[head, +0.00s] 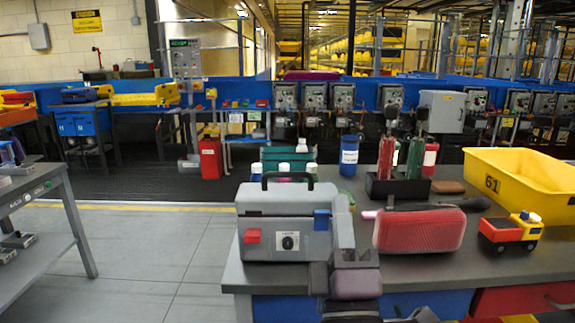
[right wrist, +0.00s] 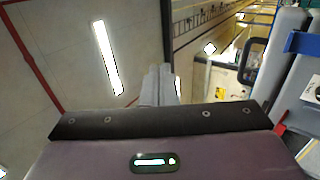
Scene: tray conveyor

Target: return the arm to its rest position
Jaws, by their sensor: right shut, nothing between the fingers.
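My right gripper (head: 341,205) is in front of the grey work table (head: 440,275), its fingers pointing up. It stands beside the right side of a grey toolbox (head: 270,222) and overlaps it in the picture. Whether they touch I cannot tell. In the right wrist view its two fingers (right wrist: 160,85) are together with nothing between them. The toolbox, with its dark handle and blue latch, also shows at that view's right edge (right wrist: 295,75). My left gripper is not in view.
A red case (head: 420,231) lies right of my gripper. A toy truck (head: 510,232) and a yellow bin (head: 520,185) are further right. A blue bottle (head: 349,155) and a dark tool holder (head: 398,188) stand behind. Open floor (head: 150,255) lies left of the table.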

